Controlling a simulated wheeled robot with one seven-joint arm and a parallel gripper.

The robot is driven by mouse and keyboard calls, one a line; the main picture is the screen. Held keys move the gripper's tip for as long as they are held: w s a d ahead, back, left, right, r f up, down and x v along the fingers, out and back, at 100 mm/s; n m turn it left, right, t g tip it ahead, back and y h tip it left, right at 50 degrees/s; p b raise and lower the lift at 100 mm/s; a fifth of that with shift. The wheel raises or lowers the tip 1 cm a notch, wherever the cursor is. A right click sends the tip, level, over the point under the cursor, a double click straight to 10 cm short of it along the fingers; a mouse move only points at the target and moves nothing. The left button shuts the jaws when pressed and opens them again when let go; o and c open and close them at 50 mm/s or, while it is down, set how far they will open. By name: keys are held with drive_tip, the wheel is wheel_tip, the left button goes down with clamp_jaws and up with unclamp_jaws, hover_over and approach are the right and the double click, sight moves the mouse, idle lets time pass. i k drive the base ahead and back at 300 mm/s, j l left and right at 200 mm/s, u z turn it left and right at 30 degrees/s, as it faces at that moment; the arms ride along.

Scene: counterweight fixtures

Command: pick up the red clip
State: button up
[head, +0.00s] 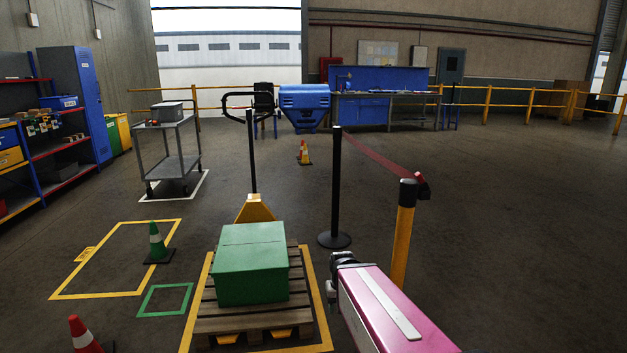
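I cannot clearly make out a red clip. A dark red belt (378,155) runs from a black post (337,185) to a yellow post (402,235) with a black head. A small dark piece with some red (423,188) sits at the right of that head, at the belt's near end; I cannot tell if it is the clip. My pink arm comes in at the bottom, right of the pallet. Its dark end, with my gripper (332,291), is left of and below the yellow post. The fingers are too small and hidden to read.
A green box (251,265) sits on a wooden pallet (226,326) with a pallet jack behind it. A green cone (157,243) and a red cone (83,335) stand at left. A grey cart (178,166) stands further back. The floor at right is clear.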

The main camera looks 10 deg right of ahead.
sight(423, 185)
drive_tip(key=l, duration=1.35)
drive_tip(key=i+u, duration=0.05)
